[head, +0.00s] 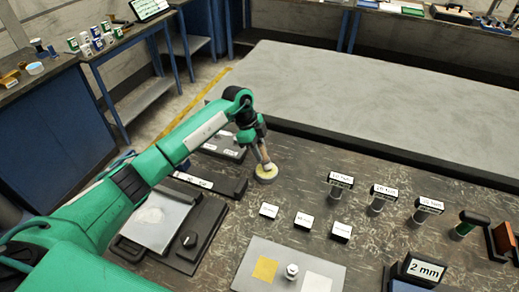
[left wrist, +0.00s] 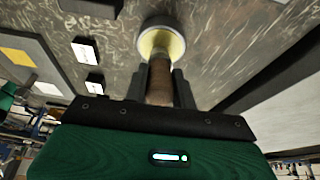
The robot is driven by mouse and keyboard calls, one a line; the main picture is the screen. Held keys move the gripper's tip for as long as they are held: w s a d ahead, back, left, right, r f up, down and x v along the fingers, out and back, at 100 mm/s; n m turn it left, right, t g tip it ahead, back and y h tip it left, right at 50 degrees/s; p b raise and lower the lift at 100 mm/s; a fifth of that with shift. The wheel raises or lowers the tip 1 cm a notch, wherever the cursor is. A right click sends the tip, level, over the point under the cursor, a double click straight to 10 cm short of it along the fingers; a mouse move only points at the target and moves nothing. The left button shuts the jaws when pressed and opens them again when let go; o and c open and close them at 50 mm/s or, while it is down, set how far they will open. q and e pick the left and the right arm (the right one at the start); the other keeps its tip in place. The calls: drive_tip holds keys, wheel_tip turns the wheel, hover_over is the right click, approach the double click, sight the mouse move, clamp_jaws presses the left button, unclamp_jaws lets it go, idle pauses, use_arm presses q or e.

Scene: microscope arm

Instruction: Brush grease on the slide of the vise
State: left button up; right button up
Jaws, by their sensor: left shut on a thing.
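My left gripper (head: 258,135) is shut on a brush with a brown handle (head: 264,155). The brush handle also shows between the fingers in the left wrist view (left wrist: 159,80). The brush points down at a round tin of yellow grease (head: 266,174) on the dark bench. In the left wrist view the tin (left wrist: 162,38) lies at the brush's far end. The bristles are hidden, so I cannot tell how deep they sit in the grease. I cannot clearly make out a vise or its slide. My right gripper is not in view.
Several small labelled blocks (head: 303,220) and labelled posts (head: 377,200) stand right of the tin. A grey plate (head: 245,272) with a yellow square lies in front. A pale slab (head: 370,100) lies behind the bench.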

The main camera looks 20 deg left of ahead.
use_arm(q)
drive_tip(key=shift+f, duration=0.45)
idle(1.0)
drive_tip(key=shift+f, duration=0.1)
idle(0.8)
wheel_tip(320, 180, up, 2)
drive_tip(key=shift+r+p, duration=0.2)
drive_tip(key=shift+p, duration=1)
drive_tip(key=shift+r+p, duration=2)
drive_tip(key=shift+r, duration=0.4)
